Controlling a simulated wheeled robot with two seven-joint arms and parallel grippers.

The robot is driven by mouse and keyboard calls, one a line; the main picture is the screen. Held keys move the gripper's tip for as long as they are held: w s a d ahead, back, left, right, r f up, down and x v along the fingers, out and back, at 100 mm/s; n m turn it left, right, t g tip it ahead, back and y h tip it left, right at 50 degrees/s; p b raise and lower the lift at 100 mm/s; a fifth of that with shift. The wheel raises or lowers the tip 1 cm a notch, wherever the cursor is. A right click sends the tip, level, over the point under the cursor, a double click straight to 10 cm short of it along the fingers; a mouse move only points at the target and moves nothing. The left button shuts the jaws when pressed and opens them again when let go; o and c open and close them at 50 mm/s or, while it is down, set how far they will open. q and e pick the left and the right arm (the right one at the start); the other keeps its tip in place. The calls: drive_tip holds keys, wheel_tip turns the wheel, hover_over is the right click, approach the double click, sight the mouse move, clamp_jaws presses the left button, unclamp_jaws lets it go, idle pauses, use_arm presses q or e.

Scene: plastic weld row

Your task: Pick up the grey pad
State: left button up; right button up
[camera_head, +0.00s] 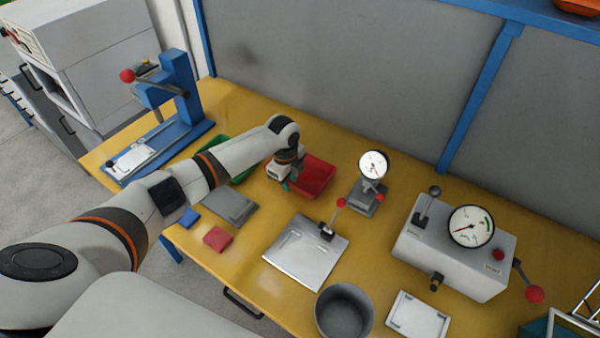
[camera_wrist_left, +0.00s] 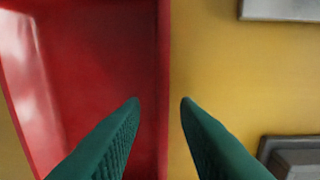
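A flat grey piece (camera_head: 230,206), which looks like the grey pad, lies on the yellow table left of the metal plate in the head view. I cannot clearly separate a pad from a tray under it there. In the left wrist view a dark grey rounded rim (camera_wrist_left: 266,150) with a lighter grey block (camera_wrist_left: 298,162) inside shows at the lower right, cut by the frame. My left gripper (camera_head: 287,184) hangs over the near-left edge of the red bin (camera_head: 316,176). Its green fingers (camera_wrist_left: 160,102) are apart and empty. My right gripper is out of view.
A blue pad (camera_head: 189,217) and a red pad (camera_head: 217,238) lie near the front edge. A green bin (camera_head: 243,174) is partly behind my arm. The metal plate (camera_head: 300,262), dial gauge (camera_head: 372,165), grey cup (camera_head: 344,312) and blue press (camera_head: 176,90) stand around.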

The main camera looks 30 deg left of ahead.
use_arm(q)
clamp_jaws()
drive_tip(key=shift+r, duration=0.1)
